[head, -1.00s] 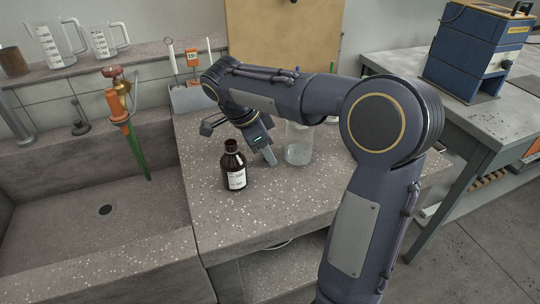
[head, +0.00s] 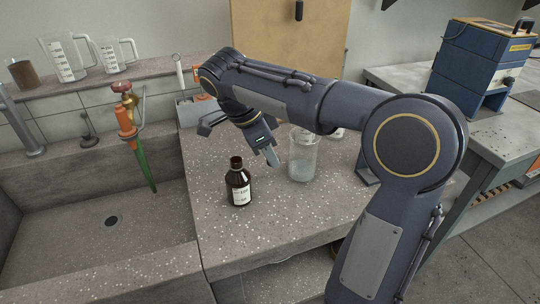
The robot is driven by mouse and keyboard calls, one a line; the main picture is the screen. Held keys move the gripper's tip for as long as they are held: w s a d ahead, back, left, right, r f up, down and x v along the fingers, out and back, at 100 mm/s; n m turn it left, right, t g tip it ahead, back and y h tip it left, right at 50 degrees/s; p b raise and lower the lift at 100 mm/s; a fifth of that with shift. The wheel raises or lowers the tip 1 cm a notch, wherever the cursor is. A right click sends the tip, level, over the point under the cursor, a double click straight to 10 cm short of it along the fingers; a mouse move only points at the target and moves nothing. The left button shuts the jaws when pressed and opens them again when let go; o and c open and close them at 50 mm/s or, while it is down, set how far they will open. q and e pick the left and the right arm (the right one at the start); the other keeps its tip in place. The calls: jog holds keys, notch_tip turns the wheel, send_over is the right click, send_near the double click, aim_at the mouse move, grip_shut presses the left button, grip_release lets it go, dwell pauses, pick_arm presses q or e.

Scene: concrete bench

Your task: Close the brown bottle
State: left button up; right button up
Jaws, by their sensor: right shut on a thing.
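The brown bottle (head: 238,190) with a white label stands upright on the speckled bench top, left of my right gripper. Its dark neck points up, and no cap can be made out on it. My right gripper (head: 272,159) reaches down from the arm just to the right of the bottle's neck, apart from it and left of the glass beaker. Its fingers are together on something small, which I cannot make out at this size. My left gripper is not in view.
A clear glass beaker (head: 302,156) stands close to the right of my right gripper. A sink (head: 95,225) with an orange and green hose (head: 137,140) lies at the left. Measuring jugs (head: 65,58) stand on the back ledge. The bench front is clear.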

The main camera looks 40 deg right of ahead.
pick_arm(q)
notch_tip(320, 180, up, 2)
jog(key=shift+p, duration=0.8)
pick_arm(e)
jog(key=s+a+r, duration=0.6)
jog(key=s+a, duration=0.1)
jog(key=s, duration=0.1)
jog(key=shift+s+a+r, duration=0.15)
jog(key=shift+a+r, duration=0.2)
jog(key=shift+r, duration=0.05)
